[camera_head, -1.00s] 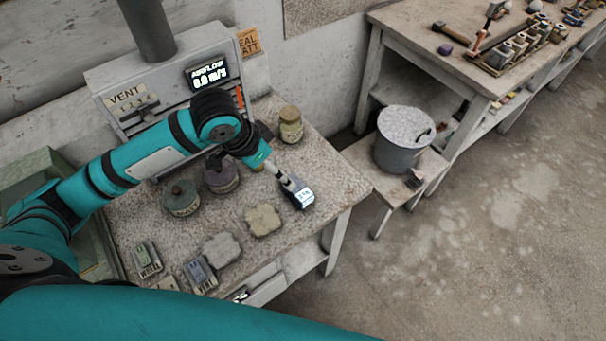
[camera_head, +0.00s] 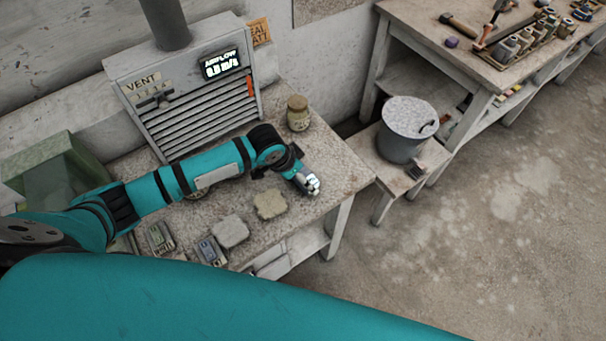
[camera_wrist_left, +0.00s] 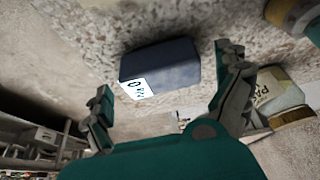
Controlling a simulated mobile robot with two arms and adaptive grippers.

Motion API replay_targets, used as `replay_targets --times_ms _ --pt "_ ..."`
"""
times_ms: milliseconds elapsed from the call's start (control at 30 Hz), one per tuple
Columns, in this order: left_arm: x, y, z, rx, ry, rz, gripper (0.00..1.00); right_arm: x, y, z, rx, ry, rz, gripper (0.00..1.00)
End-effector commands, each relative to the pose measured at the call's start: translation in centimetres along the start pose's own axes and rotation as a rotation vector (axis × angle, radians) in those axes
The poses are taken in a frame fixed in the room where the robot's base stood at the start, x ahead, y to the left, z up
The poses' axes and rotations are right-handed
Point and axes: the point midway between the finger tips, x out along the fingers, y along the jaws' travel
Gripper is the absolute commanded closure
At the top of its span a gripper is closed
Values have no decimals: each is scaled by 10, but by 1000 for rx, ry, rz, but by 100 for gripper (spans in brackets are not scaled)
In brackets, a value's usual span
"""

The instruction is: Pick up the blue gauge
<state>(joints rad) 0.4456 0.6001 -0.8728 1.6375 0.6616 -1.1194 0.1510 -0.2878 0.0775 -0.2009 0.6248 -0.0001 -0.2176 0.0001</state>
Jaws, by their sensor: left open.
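The blue gauge (camera_wrist_left: 172,68) is a dark blue-grey block with a white display in the left wrist view. It lies on the speckled worktop. My left gripper (camera_wrist_left: 168,90) is open, with one finger toward each side of the gauge and visible gaps between. In the head view my left gripper (camera_head: 308,182) is low over the bench near its right front edge and mostly hides the gauge. My right gripper is out of view.
A yellowish jar (camera_head: 298,114) stands behind the gripper on the bench (camera_head: 335,150). Two pale blocks (camera_head: 270,204) (camera_head: 230,231) and small labelled blocks (camera_head: 211,251) lie in front. A lidded bucket (camera_head: 405,130) stands right of the bench. A vent cabinet (camera_head: 190,95) is behind.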

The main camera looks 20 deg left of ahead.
Motion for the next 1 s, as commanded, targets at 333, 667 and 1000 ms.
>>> replay_targets --times_ms 333,667,1000 --pt "22 0 0 1 2 0 0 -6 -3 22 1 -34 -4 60" --pt "22 0 0 0 1 0 29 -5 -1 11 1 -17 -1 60" --pt "21 0 -1 0 2 0 52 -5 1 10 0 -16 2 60"
